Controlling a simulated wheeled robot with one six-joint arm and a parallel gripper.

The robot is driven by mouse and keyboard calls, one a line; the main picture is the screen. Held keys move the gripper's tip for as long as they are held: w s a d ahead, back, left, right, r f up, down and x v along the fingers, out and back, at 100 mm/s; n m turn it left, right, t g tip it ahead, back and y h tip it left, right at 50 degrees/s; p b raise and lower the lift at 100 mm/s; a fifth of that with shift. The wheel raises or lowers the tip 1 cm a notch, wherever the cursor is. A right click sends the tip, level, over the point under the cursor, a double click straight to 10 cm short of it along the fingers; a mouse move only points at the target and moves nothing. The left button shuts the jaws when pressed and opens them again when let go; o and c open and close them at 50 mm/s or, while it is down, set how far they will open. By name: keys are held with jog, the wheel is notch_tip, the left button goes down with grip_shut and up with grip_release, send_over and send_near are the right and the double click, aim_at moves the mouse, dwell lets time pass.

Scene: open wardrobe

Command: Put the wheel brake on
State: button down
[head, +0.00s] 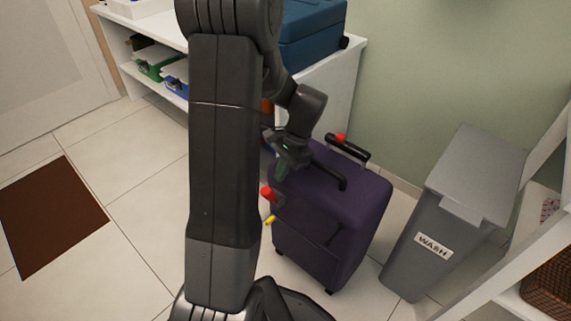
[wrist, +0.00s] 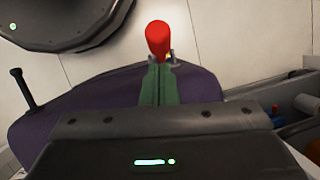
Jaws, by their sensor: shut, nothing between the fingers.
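A purple suitcase (head: 345,205) stands upright on the tiled floor, with a black pull handle (head: 348,150) bearing a red button on top. My gripper (head: 281,170) is at the suitcase's left side, its green fingers shut and empty, pointing down. A red-ended part (head: 268,193) shows just below the fingertips, and a small yellow piece (head: 270,220) lower down. In the wrist view the red part (wrist: 158,38) is just beyond my fingertips (wrist: 160,65); I cannot tell whether they touch. The suitcase (wrist: 70,100) lies behind the fingers. No wheel brake can be clearly identified.
A grey bin labelled WASH (head: 440,225) stands right of the suitcase. A white shelf unit (head: 330,75) with a blue case (head: 312,30) is behind. A brown mat (head: 50,220) lies left on open floor. White shelving with a basket (head: 550,285) is at far right.

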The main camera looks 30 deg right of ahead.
aim_at(267, 192)
jog(key=shift+b+x, duration=0.4)
jog(key=shift+x, duration=1.2)
jog(key=shift+a, duration=0.15)
jog(key=shift+s+a+t+h, duration=0.2)
jog(key=shift+a+h, duration=0.2)
jog(key=shift+h, duration=0.15)
jog(key=shift+s+a+t+h, duration=0.15)
jog(key=shift+a+t+h, duration=0.05)
jog(key=shift+a+h, duration=0.3)
jog(key=shift+s+a+f+t+h, duration=0.15)
jog(key=shift+s+a+t+h, duration=0.1)
jog(key=shift+a+h, duration=0.25)
jog(key=shift+s+a+f+t+h, duration=0.15)
jog(key=shift+s+a+h, duration=0.05)
jog(key=shift+a+h, duration=0.25)
jog(key=shift+s+a+f, duration=0.35)
jog(key=shift+a+f, duration=0.45)
jog(key=shift+a, duration=0.05)
jog(key=shift+s+a+f, duration=0.35)
jog(key=shift+a+f, duration=0.4)
jog(key=shift+a, duration=0.1)
jog(key=shift+s+a+f, duration=0.1)
jog(key=shift+s+f, duration=0.05)
